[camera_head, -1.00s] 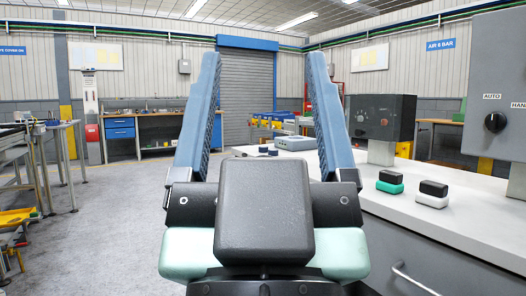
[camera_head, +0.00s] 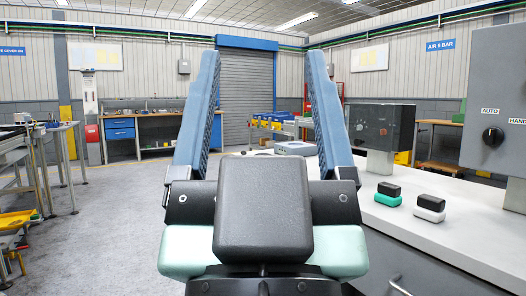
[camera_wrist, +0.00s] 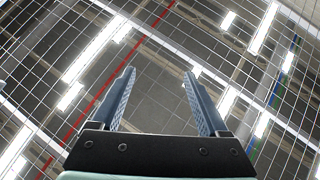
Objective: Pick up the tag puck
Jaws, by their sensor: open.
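My gripper (camera_head: 264,55) is raised in front of the body camera, with its two blue fingers spread wide and nothing between them. In the wrist view my gripper (camera_wrist: 158,73) is also open and empty, pointing toward the ceiling lights. No thing is plainly recognisable as the tag puck. Two small black-topped blocks stand on the white counter (camera_head: 470,238) at the right: one with a green base (camera_head: 388,200) and one with a white base (camera_head: 430,215). Both are right of my gripper and apart from it. My gripper hides part of the counter.
A dark control box (camera_head: 381,127) stands on a post on the counter, and a larger grey box (camera_head: 490,90) with a knob is at the right. A grey device (camera_head: 295,148) lies farther back. A bench (camera_head: 50,140) is at the left; open floor (camera_head: 125,215) lies between.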

